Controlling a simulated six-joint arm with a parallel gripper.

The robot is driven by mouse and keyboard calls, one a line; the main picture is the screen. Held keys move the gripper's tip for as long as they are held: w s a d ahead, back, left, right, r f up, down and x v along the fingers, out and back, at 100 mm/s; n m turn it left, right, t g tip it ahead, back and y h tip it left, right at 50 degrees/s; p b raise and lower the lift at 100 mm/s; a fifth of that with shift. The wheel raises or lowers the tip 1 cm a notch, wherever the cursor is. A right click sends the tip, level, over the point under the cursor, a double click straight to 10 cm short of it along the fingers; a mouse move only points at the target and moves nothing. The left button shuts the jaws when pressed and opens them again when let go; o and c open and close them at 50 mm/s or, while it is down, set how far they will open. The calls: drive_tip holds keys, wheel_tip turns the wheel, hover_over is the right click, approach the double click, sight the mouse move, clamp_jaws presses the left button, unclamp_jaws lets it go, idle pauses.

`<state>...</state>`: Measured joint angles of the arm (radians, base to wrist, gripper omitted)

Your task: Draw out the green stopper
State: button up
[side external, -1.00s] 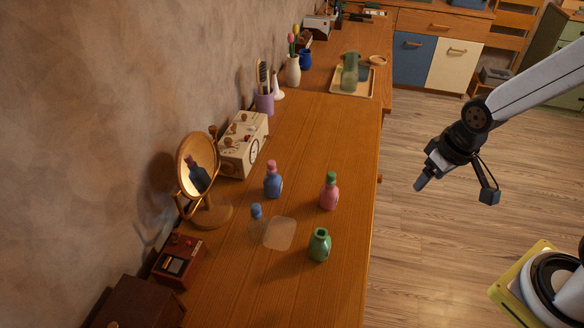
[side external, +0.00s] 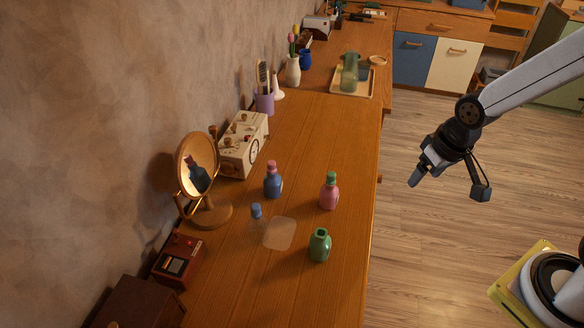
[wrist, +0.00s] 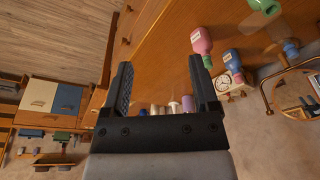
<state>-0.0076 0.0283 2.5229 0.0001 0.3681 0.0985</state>
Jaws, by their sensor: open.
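The green stopper (side external: 331,175) sits in the neck of an upright pink bottle (side external: 329,196), near the right edge of the wooden counter. In the wrist view the pink bottle (wrist: 201,40) is right of centre, with the green stopper (wrist: 207,61) at its end, just beyond the right finger. My gripper (side external: 448,187) is open and empty, to the right of the counter and well apart from the bottle. Its two fingers also show in the wrist view (wrist: 160,62) with nothing held between them.
Near the pink bottle stand a blue bottle (side external: 273,185) with a pink stopper, an open green bottle (side external: 319,246) and a clear bottle with a blue stopper (side external: 256,211). A round mirror (side external: 198,166) and a cream clock box (side external: 243,150) stand by the wall.

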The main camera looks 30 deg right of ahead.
drive_tip(key=w+a+m+g, duration=0.1)
drive_tip(key=w+a+m, duration=0.2)
drive_tip(key=w+m, duration=0.75)
drive_tip(key=m+g, duration=0.2)
drive_tip(key=m, duration=1.1)
hover_over(332, 174)
drive_tip(key=shift+f, duration=2.2)
drive_tip(key=shift+f, duration=0.1)
drive_tip(key=shift+f, duration=1.25)
drive_tip(key=shift+f, duration=2.6)
